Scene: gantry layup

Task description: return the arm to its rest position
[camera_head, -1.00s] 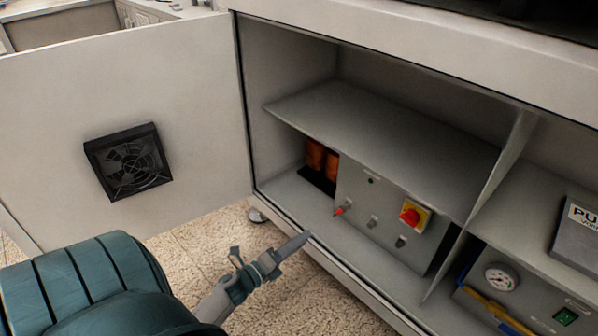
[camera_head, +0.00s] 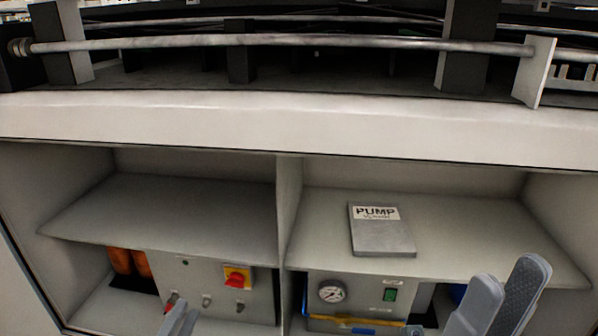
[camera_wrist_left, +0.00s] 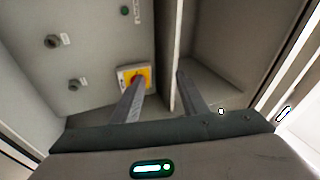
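My left gripper (camera_head: 178,320) shows only at the bottom edge of the head view, in front of the grey control panel (camera_head: 255,300). In the left wrist view its two fingers (camera_wrist_left: 160,98) stand apart with nothing held between them. The yellow switch plate with a red knob (camera_head: 237,277) is on that panel; it also shows in the left wrist view (camera_wrist_left: 146,73), partly behind one finger. My right gripper (camera_head: 507,285) rises at the lower right of the head view. Its two fingers are apart and I see nothing between them.
The open cabinet has a middle divider (camera_head: 288,200) and shelves on both sides. A grey box labelled PUMP (camera_head: 382,238) lies on the right shelf. A gauge (camera_head: 332,291) is below it. Orange cylinders (camera_head: 130,264) stand lower left. A rail (camera_head: 290,45) runs above the counter.

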